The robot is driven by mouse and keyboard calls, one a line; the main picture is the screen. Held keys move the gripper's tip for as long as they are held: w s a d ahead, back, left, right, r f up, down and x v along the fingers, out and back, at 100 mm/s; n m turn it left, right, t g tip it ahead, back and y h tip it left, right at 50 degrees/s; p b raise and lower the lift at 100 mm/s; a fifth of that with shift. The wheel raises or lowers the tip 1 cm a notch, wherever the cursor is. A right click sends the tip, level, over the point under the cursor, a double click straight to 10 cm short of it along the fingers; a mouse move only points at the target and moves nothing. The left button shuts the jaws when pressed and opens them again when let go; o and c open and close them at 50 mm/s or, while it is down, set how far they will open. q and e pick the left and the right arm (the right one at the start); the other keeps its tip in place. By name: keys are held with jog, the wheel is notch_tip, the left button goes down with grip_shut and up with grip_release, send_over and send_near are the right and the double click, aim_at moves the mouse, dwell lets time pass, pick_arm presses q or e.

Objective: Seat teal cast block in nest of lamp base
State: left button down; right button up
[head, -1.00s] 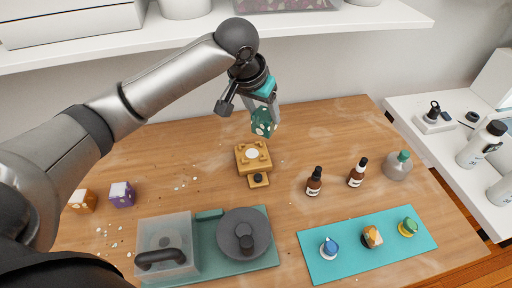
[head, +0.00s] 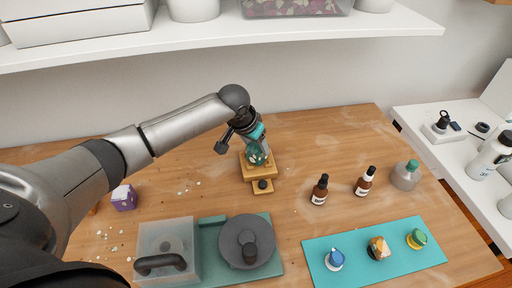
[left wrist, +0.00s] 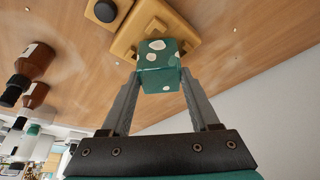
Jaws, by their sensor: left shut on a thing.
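The teal cast block (head: 256,156) with pale flecks is between the fingers of my left gripper (head: 257,150), which is shut on it. The block is at the raised nest of the wooden lamp base (head: 262,186). In the left wrist view the teal block (left wrist: 160,68) shows between the fingertips of my left gripper (left wrist: 158,82), and the lamp base (left wrist: 128,38) with its corner posts is behind it. I cannot tell whether the block touches the nest floor. My right gripper is not in view.
Two brown dropper bottles (head: 320,190) stand right of the base, with a glass flask (head: 405,175) beyond. A teal mat (head: 318,258) holds small castings. A purple block (head: 124,198) is at left.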

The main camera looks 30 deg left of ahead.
pick_arm(q)
jog(key=shift+f, duration=0.3)
jog(key=shift+c, duration=0.6)
grip_release()
jog(key=shift+r, duration=0.15)
jog(key=p+v, duration=0.3)
jog(key=v, duration=0.9)
